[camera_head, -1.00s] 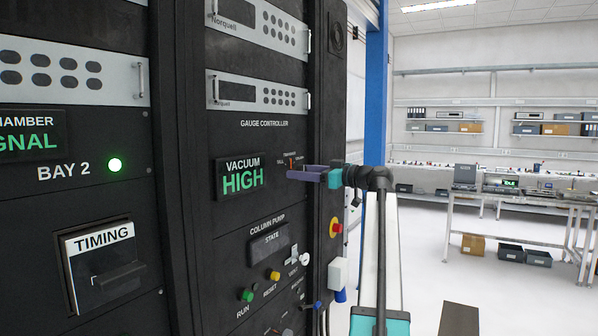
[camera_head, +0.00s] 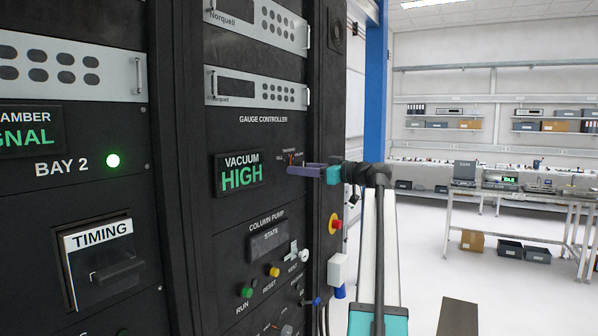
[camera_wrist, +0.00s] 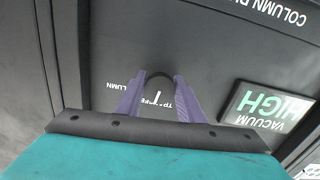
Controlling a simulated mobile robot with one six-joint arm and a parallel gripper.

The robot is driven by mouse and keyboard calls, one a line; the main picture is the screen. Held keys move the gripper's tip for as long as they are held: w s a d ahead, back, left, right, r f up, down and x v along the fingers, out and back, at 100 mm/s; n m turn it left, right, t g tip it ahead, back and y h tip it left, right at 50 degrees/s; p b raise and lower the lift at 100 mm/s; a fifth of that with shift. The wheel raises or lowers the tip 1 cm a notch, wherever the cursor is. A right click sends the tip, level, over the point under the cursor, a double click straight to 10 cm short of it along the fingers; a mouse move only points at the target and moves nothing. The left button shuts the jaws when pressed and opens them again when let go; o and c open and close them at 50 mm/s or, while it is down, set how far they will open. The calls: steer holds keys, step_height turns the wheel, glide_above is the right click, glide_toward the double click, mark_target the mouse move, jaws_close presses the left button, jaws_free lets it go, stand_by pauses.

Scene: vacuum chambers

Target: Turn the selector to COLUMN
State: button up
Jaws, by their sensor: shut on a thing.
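My gripper (camera_head: 292,171) reaches from the right to the black panel, its purple fingers level with the selector labels. In the wrist view the fingers (camera_wrist: 157,82) converge on a small dark rounded selector knob (camera_wrist: 158,74) and are shut on it. White lettering beside the knob reads roughly TRANSFER (camera_wrist: 156,100), with COLUMN (camera_wrist: 122,87) partly cut off by a finger. A short white mark stands by TRANSFER; I cannot tell whether it is the knob's pointer. In the head view the fingers hide most of the knob.
The VACUUM HIGH display (camera_head: 240,173) is close left of the fingers. Below are the column pump's STATE window (camera_head: 270,241), green and yellow buttons and a white lever. A red emergency button (camera_head: 335,224) sits on the panel's right edge. Open floor lies to the right.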

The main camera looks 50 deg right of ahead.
steer(key=shift+r, duration=0.1)
steer(key=m+b, duration=0.1)
steer(key=m, duration=0.3)
steer(key=shift+r, duration=0.15)
steer(key=m, duration=0.5)
steer(key=shift+r, duration=0.15)
steer(key=shift+m, duration=0.4)
steer(key=o, duration=1)
steer(key=shift+a, duration=0.1)
steer(key=shift+o, duration=0.2)
steer(key=shift+f, duration=0.2)
steer(key=shift+s, duration=0.1)
